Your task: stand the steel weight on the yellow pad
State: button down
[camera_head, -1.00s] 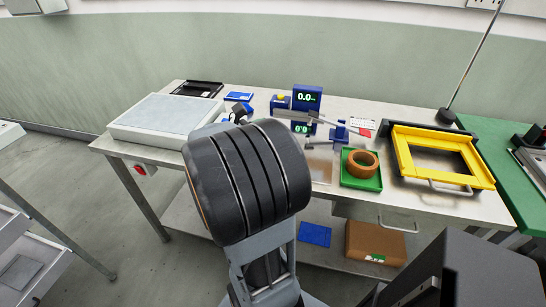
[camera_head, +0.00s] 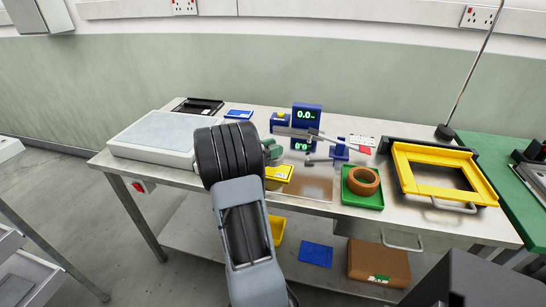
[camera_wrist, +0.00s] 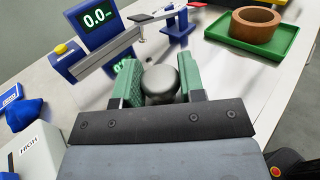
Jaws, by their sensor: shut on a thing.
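My gripper (camera_wrist: 159,82) has green fingers and is shut on the steel weight (camera_wrist: 162,86), a rounded grey metal piece between the fingertips in the wrist view. Its lower part is hidden by the gripper body. In the head view my gripper (camera_head: 271,151) shows only partly beside the black wrist, over the front middle of the bench, and I cannot make out the weight there. A yellow pad with dark marking (camera_head: 279,174) lies near the bench's front edge, just below the gripper in the picture. The pad is not visible in the wrist view.
A blue instrument reading 0.0 (camera_head: 307,115) with a metal arm stands behind the gripper. A green tray (camera_head: 375,201) holding a brown ring (camera_head: 363,181) and a yellow frame (camera_head: 482,185) are at right. A pale flat-topped box (camera_head: 150,151) is at left.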

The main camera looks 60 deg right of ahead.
jog(key=shift+w+d+f, duration=0.25)
jog(key=shift+d+f, duration=0.1)
jog(key=shift+f, duration=0.1)
jog(key=shift+d+f, duration=0.1)
jog(key=shift+f, duration=1.5)
jog(key=shift+f+b, duration=0.2)
jog(key=shift+b, duration=0.1)
jog(key=c, duration=0.7)
grip_release()
